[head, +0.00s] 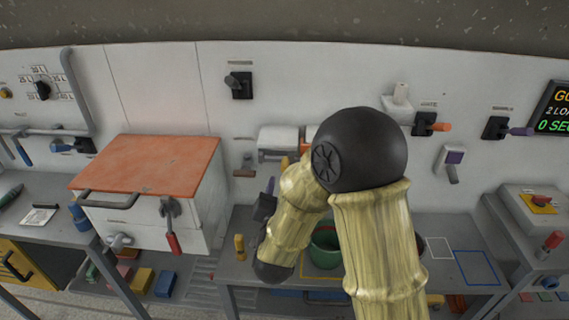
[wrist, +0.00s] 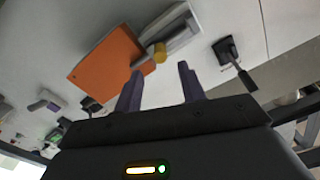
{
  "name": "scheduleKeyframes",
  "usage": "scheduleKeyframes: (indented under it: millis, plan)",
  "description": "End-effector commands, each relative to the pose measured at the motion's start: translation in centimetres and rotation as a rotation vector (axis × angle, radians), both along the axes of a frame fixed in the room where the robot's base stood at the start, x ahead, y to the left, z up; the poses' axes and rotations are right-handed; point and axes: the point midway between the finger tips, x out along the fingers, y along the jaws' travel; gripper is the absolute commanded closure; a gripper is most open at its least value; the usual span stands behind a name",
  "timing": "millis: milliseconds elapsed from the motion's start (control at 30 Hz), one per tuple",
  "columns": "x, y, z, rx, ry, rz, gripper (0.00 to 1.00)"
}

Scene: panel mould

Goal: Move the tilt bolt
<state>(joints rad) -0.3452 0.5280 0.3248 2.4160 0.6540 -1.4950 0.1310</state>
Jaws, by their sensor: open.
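No label that I can read names the tilt bolt. A white and grey wall fitting (head: 278,138) sits beside an orange panel, partly hidden by my arm in the head view. In the wrist view the fitting (wrist: 170,30) carries a short yellow knob (wrist: 160,52) beside the orange panel (wrist: 108,62); this may be the bolt. My gripper (wrist: 160,72) is open, with its two purple fingers apart and nothing between them. The knob appears beyond the fingertips, between them in the picture; the gap in depth is unclear. In the head view my gripper (head: 270,186) is mostly dark and small.
A black lever (wrist: 232,55) on a wall plate is right of the fitting in the wrist view; it also shows in the head view (head: 238,82). An orange-topped white cabinet (head: 150,165) stands left. A green bowl (head: 325,250) and yellow peg (head: 239,246) are on the bench below.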

Motion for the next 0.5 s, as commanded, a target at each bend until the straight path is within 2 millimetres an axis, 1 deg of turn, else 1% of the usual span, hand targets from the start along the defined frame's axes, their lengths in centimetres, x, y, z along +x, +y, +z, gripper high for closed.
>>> scheduleKeyframes:
  millis: [33,300,400,500]
  plan:
    - [1.0,-0.1,0.1,0.001,0.001,-0.005,0.6]
    - [5.7,-0.3,0.2,0.0,-0.001,-0.003,0.6]
    - [7.2,-0.3,0.1,0.0,0.0,-0.003,0.6]
    - [8.1,-0.3,0.1,-0.001,-0.001,-0.001,0.6]
